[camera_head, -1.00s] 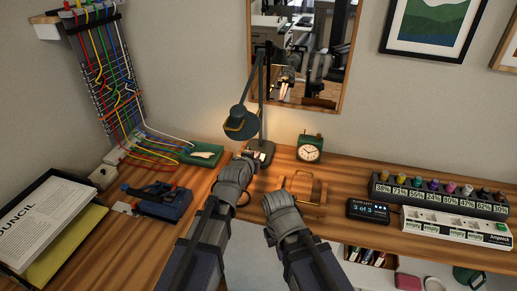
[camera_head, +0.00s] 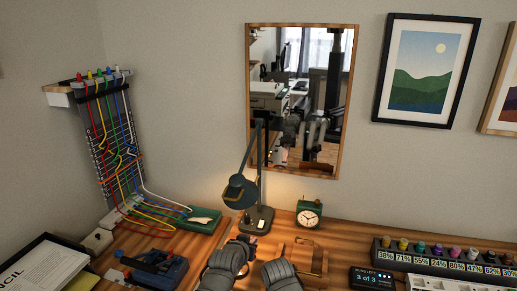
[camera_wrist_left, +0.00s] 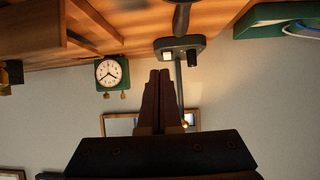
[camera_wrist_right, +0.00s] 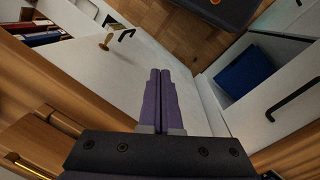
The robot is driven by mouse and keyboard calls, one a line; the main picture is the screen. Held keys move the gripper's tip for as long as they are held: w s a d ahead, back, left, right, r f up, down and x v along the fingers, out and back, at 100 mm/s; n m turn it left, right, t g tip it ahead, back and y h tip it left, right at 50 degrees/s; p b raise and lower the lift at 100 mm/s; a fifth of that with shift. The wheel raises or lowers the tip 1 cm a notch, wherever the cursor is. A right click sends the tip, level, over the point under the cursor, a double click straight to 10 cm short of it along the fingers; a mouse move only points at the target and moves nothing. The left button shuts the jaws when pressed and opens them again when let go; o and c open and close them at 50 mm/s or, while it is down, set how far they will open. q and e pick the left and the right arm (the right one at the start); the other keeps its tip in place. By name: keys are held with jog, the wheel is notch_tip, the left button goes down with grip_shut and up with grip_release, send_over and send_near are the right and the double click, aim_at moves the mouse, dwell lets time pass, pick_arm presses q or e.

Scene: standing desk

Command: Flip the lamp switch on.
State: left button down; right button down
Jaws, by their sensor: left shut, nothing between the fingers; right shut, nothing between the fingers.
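The desk lamp (camera_head: 251,182) stands on the desk against the wall, with a dark jointed arm and a round shade. Its base (camera_head: 267,213) has a pale switch (camera_head: 261,224) and a dark knob beside it. The left wrist view shows the base (camera_wrist_left: 204,41), the pale switch (camera_wrist_left: 168,56) and the dark knob (camera_wrist_left: 192,55). My left gripper (camera_head: 243,239) is shut and empty, just in front of the base; its fingertips (camera_wrist_left: 160,73) look close to the switch, but contact cannot be told.
A green clock (camera_head: 309,214) stands right of the lamp, with a wooden stand (camera_head: 318,262) in front. A green cable box (camera_head: 200,220) and a blue tool (camera_head: 155,268) lie to the left. A mirror (camera_head: 344,110) hangs behind. Warm light falls on the wall around the lamp.

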pick_arm(q)
jog(key=s+f+g+p, duration=0.1)
jog(key=s+g, duration=0.1)
jog(key=s, duration=0.1)
jog(key=s+g+y+p, duration=0.1)
jog(key=s+g+p, duration=0.1)
jog(key=s, duration=0.1)
jog(key=s+f+g+p, duration=0.1)
jog(key=s+g, duration=0.1)
jog(key=s, duration=0.2)
jog(key=shift+s+d+f+m+y+p, duration=0.1)
jog(key=shift+d+f+m+y+p, duration=0.05)
jog(key=shift+f+m+y+p, duration=0.2)
jog(key=s+a+g+y+p, duration=0.3)
jog(key=s+g, duration=0.2)
jog(key=s, duration=0.6)
jog(key=shift+r+g, duration=0.4)
jog(key=shift+a, duration=0.1)
